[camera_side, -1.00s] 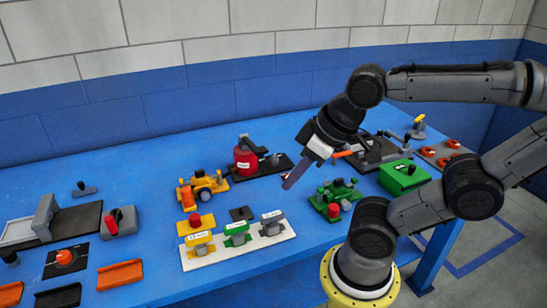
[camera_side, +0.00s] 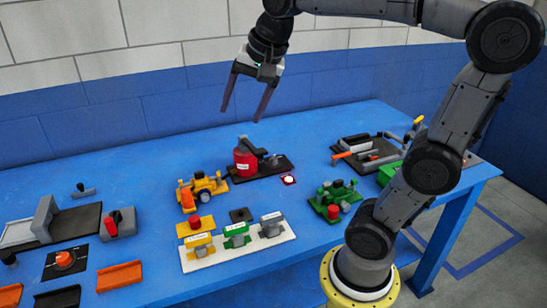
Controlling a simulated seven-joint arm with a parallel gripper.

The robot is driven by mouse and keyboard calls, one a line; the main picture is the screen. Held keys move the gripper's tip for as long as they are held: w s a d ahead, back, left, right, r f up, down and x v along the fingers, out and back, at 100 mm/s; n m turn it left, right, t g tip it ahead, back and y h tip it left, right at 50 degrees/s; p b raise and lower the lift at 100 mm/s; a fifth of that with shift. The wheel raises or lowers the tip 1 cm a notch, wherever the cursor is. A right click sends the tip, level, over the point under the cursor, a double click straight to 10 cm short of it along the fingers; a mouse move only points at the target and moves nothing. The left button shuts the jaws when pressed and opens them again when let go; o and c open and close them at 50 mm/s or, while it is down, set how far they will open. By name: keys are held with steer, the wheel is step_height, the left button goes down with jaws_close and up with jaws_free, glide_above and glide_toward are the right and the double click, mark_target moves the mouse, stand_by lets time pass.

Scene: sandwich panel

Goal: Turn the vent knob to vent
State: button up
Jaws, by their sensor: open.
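A red canister (camera_side: 244,161) stands on a black base (camera_side: 277,168) near the middle of the table, with a grey part on its top and side and a small white label. I cannot make out which part is the vent knob, and the labels are too small to read. My gripper (camera_side: 240,115) is open and empty. It hangs high, its two long fingers pointing down, above and apart from the canister in the picture.
A white panel (camera_side: 284,240) with yellow, green and grey labelled blocks lies in front. A yellow vehicle (camera_side: 200,189) and a green vehicle (camera_side: 333,200) flank the middle. A small red square with a white top (camera_side: 288,180) lies beside the black base.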

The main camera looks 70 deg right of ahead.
steer(key=w+d+f+m+g, duration=0.2)
steer(key=w+d+m, duration=0.4)
steer(key=w+d, duration=0.3)
steer(key=m+g+y, duration=0.1)
steer(key=m+g, duration=0.2)
steer(key=m, duration=0.4)
glide_above(274, 160)
steer(key=d, duration=0.1)
step_height(274, 160, down, 19)
steer(key=f, duration=1.4)
steer(key=shift+w, duration=0.3)
steer(key=shift+r, duration=0.1)
jaws_close()
